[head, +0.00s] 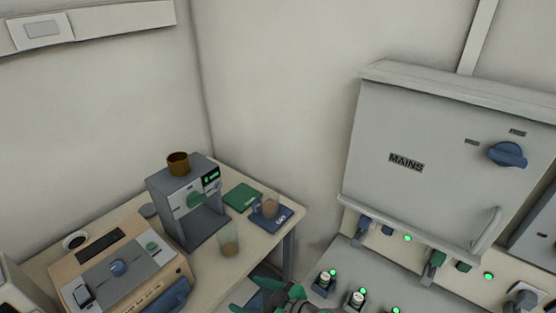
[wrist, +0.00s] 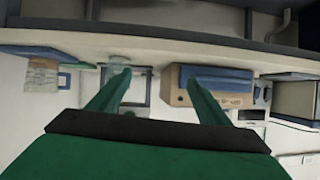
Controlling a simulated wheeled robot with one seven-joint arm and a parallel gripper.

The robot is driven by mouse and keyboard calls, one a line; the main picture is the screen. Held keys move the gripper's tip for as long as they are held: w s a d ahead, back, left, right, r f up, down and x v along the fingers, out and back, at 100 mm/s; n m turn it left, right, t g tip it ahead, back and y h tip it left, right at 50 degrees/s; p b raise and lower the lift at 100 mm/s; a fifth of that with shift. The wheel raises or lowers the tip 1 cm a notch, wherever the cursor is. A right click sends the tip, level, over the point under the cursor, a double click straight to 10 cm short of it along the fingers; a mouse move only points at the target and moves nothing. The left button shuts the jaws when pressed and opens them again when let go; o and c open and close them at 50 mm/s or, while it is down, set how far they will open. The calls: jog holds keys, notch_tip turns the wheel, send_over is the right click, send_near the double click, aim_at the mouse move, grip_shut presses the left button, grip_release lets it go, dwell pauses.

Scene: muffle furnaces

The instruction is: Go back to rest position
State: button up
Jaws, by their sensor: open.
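My gripper (head: 258,297) is at the bottom edge of the head view, partly cut off, in front of the small table (head: 270,240). In the wrist view my gripper (wrist: 156,78) shows two green fingers spread apart with nothing held between them. The wrist picture appears upside down, with the table edge (wrist: 160,45) across the top. The tan appliance (wrist: 222,100) shows beyond the right finger.
A MAINS cabinet (head: 430,160) is at right, above a panel of switches (head: 340,280).

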jog(key=s+d+f+m+t+h, duration=0.45)
jog(key=s+f+m+h, duration=0.45)
jog(key=s+f, duration=0.4)
jog(key=s+d+r+t+h, duration=0.1)
jog(key=s+r+t, duration=0.1)
jog(key=s+r, duration=0.4)
jog(key=s+d+r+m+t, duration=0.1)
jog(key=s+d+r+t, duration=0.1)
jog(key=s+r, duration=0.4)
jog(key=s, duration=0.5)
jog(key=shift+s+h, duration=0.15)
jog(key=shift+h, duration=0.25)
